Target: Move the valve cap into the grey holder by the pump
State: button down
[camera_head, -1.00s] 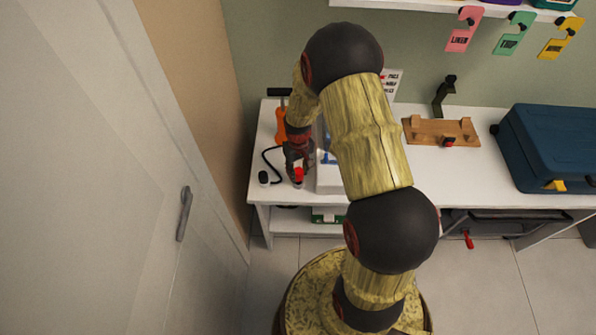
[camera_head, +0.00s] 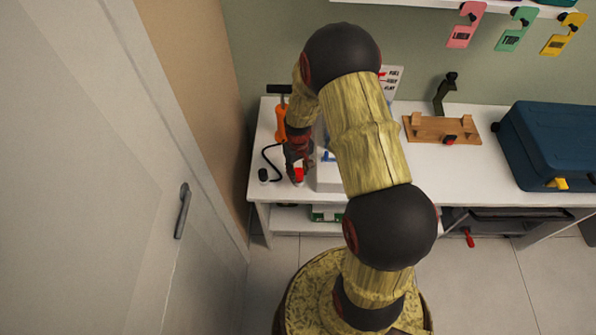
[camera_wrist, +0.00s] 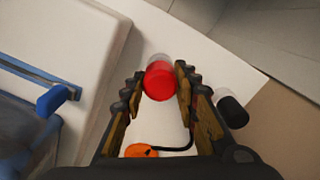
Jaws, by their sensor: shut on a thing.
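The valve cap (camera_wrist: 160,84) is a red cylinder between my fingertips in the wrist view. My gripper (camera_wrist: 161,82) is shut on it. In the head view my gripper (camera_head: 298,164) is low over the left end of the white table, with the red cap (camera_head: 299,174) at its tip. A pale grey round piece (camera_wrist: 159,57), seemingly the holder, shows just beyond the cap in the wrist view. I cannot tell whether the cap is inside it or above it. The orange pump (camera_head: 281,124) with a black handle stands behind my gripper; its orange part (camera_wrist: 141,151) shows between the fingers.
A black hose runs from the pump to a dark-topped end piece (camera_head: 264,175) left of my gripper. A white case with blue parts (camera_wrist: 60,45) stands close on the other side. The table's front edge is near. A blue toolbox (camera_head: 550,150) stands far right.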

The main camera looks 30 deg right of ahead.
aim_at(298, 171)
jog(key=shift+f+b, duration=0.3)
jog(key=shift+f, duration=0.3)
jog(key=c, duration=1.3)
grip_release()
notch_tip(298, 171, up, 12)
jog(key=shift+w, duration=0.1)
